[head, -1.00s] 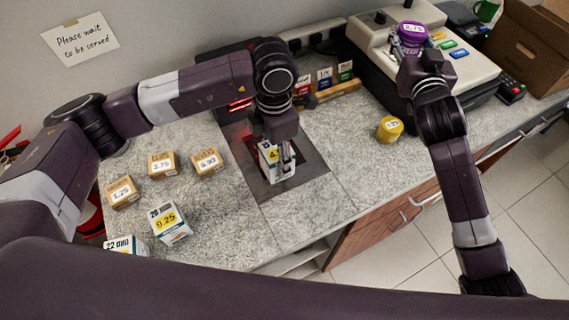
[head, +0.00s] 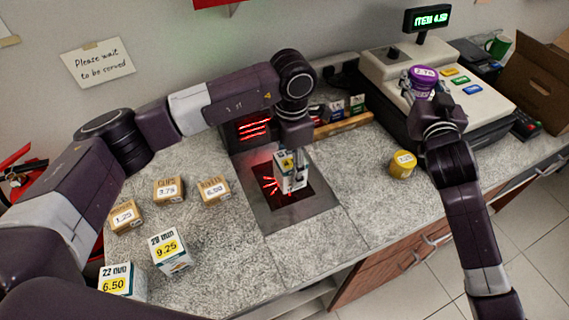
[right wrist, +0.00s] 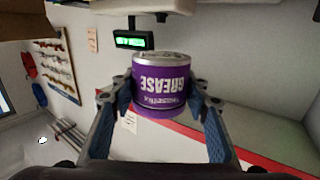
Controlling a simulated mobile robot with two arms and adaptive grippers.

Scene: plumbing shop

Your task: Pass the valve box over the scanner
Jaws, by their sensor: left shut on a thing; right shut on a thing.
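The valve box (head: 287,181), white with a yellow price label, is over the scanner's dark plate (head: 262,214). Red beams show on the scanner window beside the box. My left gripper (head: 297,167) is shut on the box from above; I cannot tell whether the box touches the glass. The scanner's upright part (head: 250,130) glows with red lines behind it. My right gripper (head: 423,94) is shut on a purple grease tin (head: 424,76), held up in front of the till; the tin also shows in the right wrist view (right wrist: 160,84).
The till (head: 440,90) has a green display (head: 428,17) reading ITEM 4.50. A yellow tin (head: 403,165) stands in front of it. Several cartons (head: 168,190) and two white boxes, one marked 9.25 (head: 169,251), stand at left.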

